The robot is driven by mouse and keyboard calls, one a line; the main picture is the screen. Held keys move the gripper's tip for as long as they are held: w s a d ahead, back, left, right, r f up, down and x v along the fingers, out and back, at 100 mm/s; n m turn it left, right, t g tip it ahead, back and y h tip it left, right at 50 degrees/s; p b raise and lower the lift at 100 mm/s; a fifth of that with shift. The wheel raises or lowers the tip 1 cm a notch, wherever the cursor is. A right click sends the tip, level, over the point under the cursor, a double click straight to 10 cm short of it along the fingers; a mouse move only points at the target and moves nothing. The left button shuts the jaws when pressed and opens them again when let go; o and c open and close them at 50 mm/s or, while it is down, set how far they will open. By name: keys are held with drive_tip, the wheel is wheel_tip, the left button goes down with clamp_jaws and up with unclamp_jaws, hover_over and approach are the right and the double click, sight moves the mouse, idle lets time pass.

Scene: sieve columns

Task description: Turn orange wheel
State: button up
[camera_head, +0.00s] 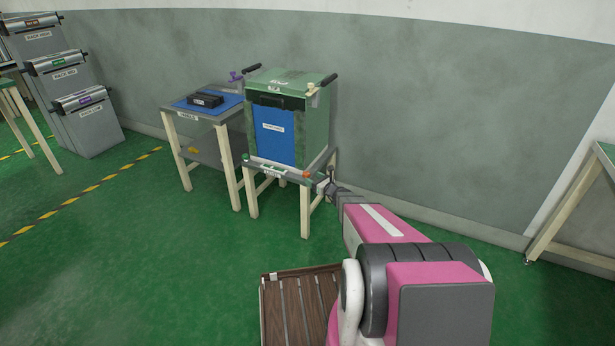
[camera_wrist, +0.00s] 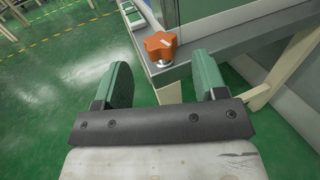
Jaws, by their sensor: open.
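The orange wheel (camera_wrist: 160,44) is a lobed knob on a short metal stem at the corner of a grey table top. In the wrist view it lies just beyond and between my two green fingers. It also shows small in the head view (camera_head: 307,174), at the front right corner of the table under the green cabinet. My gripper (camera_wrist: 165,78) is open and empty, with a finger on either side of the line to the wheel. I see no contact with the wheel. In the head view my gripper (camera_head: 326,183) is small beside that table corner.
The green cabinet (camera_head: 318,125) with a blue front panel (camera_head: 274,135) stands on the table behind the wheel. A lower blue-topped table (camera_head: 226,104) is to its left. A wooden slatted box (camera_head: 300,305) is in the foreground. Green floor is open to the left.

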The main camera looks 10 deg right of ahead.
sight(309, 175)
drive_tip(key=shift+x, duration=2.4)
drive_tip(key=c, duration=0.9)
